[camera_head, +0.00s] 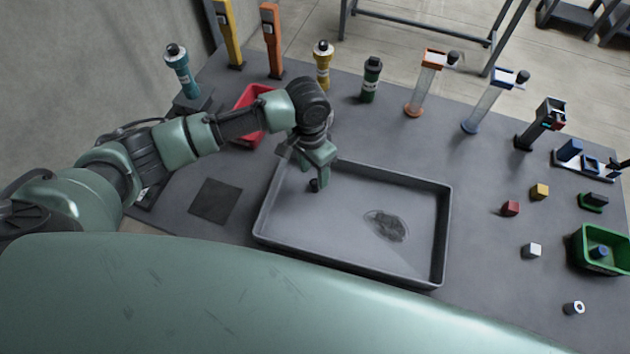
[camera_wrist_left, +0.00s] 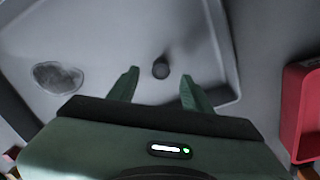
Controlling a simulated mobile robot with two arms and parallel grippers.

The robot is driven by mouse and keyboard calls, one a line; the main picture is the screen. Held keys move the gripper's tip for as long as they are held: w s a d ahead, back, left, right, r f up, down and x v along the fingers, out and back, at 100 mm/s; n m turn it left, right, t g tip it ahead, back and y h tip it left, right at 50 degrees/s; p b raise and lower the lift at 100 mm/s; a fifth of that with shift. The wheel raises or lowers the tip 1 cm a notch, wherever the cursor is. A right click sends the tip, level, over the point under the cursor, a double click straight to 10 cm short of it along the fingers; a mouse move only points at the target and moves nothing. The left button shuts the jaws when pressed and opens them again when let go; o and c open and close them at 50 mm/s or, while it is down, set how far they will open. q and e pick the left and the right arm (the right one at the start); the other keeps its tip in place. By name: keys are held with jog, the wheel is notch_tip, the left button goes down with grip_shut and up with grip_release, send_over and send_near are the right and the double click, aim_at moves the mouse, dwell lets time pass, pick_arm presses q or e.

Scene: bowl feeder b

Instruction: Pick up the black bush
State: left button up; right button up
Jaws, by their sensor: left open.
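The black bush (camera_head: 314,185) is a small dark cylinder in the grey tray (camera_head: 350,272), near the tray's far left corner. In the left wrist view the bush (camera_wrist_left: 161,68) stands out ahead of the fingers, roughly midway between them. My left gripper (camera_head: 316,176) is over that corner of the tray, just above or beside the bush, with its fingers apart. The left wrist view shows both green fingers (camera_wrist_left: 159,85) spread with nothing held between them. I cannot tell the exact height gap to the bush. My right gripper is not in view.
A dark round patch (camera_head: 386,225) marks the tray floor. A red bin (camera_head: 247,138) stands behind my left forearm. Bottles and stands line the table's back. Small cubes and a green bin (camera_head: 584,262) are at the right. The tray's walls are raised.

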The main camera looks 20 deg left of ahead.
aim_at(315, 182)
pick_arm(q)
notch_tip(315, 182, down, 3)
jog(key=shift+s+r+p, duration=0.1)
jog(key=shift+r+p, duration=0.05)
jog(key=shift+p, duration=0.25)
jog(key=shift+d+f, duration=0.1)
jog(key=shift+f, duration=0.75)
grip_shut()
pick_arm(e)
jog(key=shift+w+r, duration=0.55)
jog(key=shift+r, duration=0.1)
pick_arm(q)
jog(key=shift+r, duration=0.1)
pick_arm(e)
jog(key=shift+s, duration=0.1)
